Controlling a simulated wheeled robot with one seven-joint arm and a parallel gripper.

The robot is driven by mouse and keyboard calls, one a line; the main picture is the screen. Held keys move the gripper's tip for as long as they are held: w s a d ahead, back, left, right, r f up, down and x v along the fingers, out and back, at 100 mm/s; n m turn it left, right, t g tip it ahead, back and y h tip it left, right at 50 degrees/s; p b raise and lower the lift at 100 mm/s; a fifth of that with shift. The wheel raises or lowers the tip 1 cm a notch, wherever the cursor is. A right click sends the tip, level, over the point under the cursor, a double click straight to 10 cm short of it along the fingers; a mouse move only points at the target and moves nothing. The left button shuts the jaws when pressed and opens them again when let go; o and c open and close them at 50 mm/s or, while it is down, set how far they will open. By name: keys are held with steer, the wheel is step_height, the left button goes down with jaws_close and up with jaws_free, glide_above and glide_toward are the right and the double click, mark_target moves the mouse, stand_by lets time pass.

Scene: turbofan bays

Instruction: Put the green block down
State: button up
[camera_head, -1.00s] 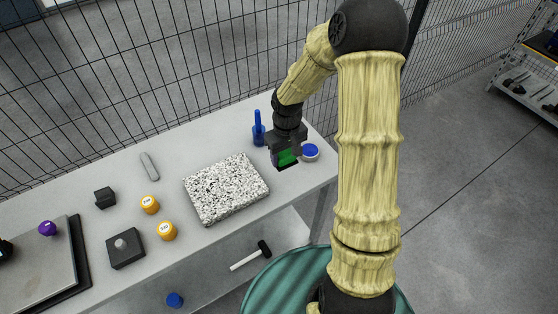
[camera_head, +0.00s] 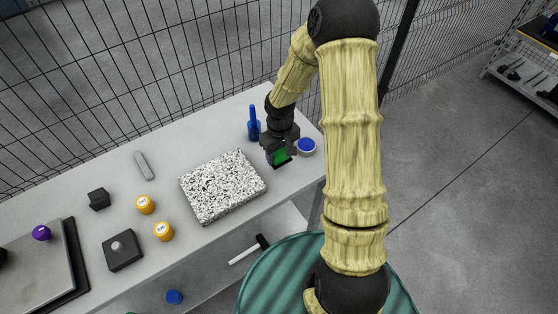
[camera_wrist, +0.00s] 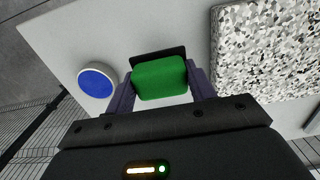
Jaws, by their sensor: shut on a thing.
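The green block (camera_head: 283,156) is between the fingers of my gripper (camera_head: 280,158), at the right end of the grey bench. In the wrist view the green block (camera_wrist: 160,78) fills the space between the two dark fingertips of my gripper (camera_wrist: 160,84), which is shut on it. A thin black piece (camera_wrist: 158,54) shows just beyond the block in the wrist view. The frames do not clearly show whether the block touches the bench top or hangs just above it.
A white tub with a blue top (camera_head: 306,147) stands close to the right of my gripper. A blue bottle (camera_head: 254,124) stands behind it. A speckled granite slab (camera_head: 222,187) lies to the left. Bare bench (camera_head: 165,190) lies beyond the slab. A wire fence runs behind.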

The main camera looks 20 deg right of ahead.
mark_target(280, 162)
steer(key=shift+d+f, duration=0.15)
steer(key=shift+f, duration=0.2)
steer(key=shift+s, duration=0.2)
steer(key=shift+f, duration=0.1)
steer(key=f, duration=0.3)
steer(key=shift+w+f+p, duration=0.2)
steer(key=shift+f+p, duration=0.1)
steer(key=shift+s+r, duration=0.1)
steer(key=shift+s, duration=0.1)
steer(key=shift+f, duration=0.2)
steer(key=o, duration=1)
steer(key=shift+c, duration=0.2)
steer(key=shift+r, duration=0.1)
